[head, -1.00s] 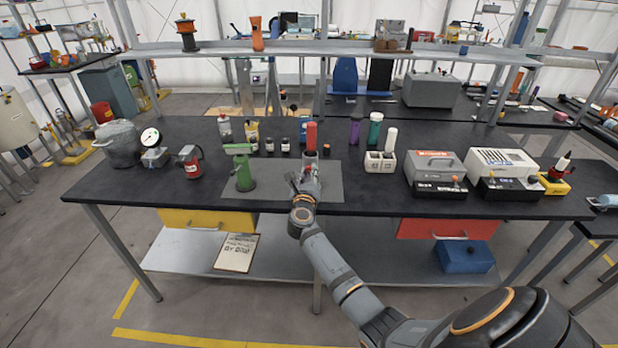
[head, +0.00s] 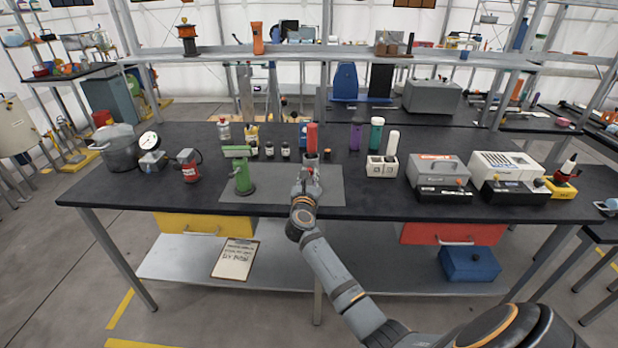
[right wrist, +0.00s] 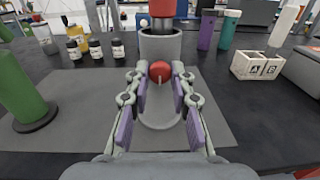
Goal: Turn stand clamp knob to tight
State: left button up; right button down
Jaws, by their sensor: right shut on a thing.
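The stand clamp knob is a red ball-shaped knob (right wrist: 160,71) on the front of a grey cylindrical stand (right wrist: 160,46). In the right wrist view it sits between the purple-padded fingers of my right gripper (right wrist: 161,90), which is shut on it. A white line shows on the knob's face. A red cylinder (head: 312,137) stands upright in the top of the stand. In the head view my right gripper (head: 308,180) reaches the stand from the front and hides most of the knob. My left gripper is not in view.
The stand is on a grey mat (head: 335,190) on the black bench. A green stand (head: 243,172) is on its left. Several small bottles (right wrist: 96,48) stand behind left. A white block holder (head: 375,170) and grey boxes (head: 440,172) stand right.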

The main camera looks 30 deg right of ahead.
jog(key=shift+f, duration=0.1)
jog(key=c, duration=1.1)
grip_release()
jog(key=shift+c, duration=0.2)
jog(key=v, duration=1.2)
